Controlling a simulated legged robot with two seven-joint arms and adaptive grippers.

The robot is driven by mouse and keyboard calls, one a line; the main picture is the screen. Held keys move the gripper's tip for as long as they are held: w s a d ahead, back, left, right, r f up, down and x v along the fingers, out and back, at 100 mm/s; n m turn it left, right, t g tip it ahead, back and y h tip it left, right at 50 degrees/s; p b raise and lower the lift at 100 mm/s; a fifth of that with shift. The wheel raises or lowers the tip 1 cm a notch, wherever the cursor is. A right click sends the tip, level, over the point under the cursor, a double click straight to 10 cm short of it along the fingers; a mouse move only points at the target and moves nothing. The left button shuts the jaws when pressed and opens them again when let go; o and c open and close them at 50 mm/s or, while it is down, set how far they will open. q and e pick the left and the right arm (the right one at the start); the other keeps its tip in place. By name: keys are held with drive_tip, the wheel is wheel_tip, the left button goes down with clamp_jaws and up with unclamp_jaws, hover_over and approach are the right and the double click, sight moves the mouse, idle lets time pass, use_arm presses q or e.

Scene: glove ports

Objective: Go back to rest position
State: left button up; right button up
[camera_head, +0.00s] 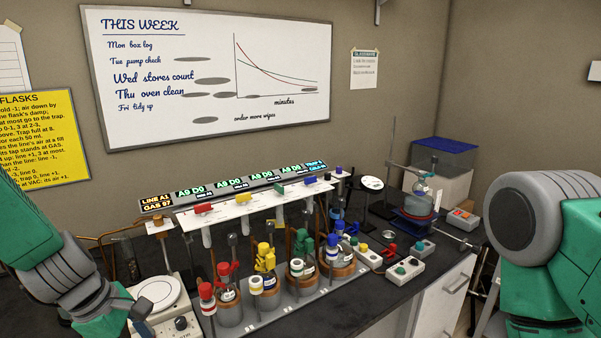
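My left arm (62,275) comes in at the lower left and runs down out of the bottom edge, in front of the bench. My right arm (545,240) fills the right edge, with a large grey joint and green links. Its gripper is out of the picture too. I cannot see either gripper holding or touching anything.
A dark bench holds a rack (250,205) with red, yellow, green and blue taps and flasks below it. A white round-plated device (158,297) stands close to my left arm. A stirrer with a flask (418,203) and a blue-lidded box (444,152) stand farther right.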

use_arm(q)
drive_tip(key=s+a+f+m+g+y, duration=0.2)
drive_tip(key=s+a+f+m+y, duration=0.1)
drive_tip(key=s+f+m, duration=0.8)
drive_tip(key=s+d+f+m, duration=0.2)
drive_tip(key=s+f+m, duration=0.25)
drive_tip(key=s, duration=0.25)
drive_tip(key=s+d+f+m, duration=0.1)
drive_tip(key=s+f+m, duration=0.35)
drive_tip(key=s, duration=0.35)
wheel_tip(320, 180, down, 16)
drive_tip(key=w+b, duration=0.1)
drive_tip(key=b, duration=1.5)
drive_tip(key=shift+w, duration=0.25)
drive_tip(key=shift+f, duration=0.1)
drive_tip(key=shift+w, duration=0.15)
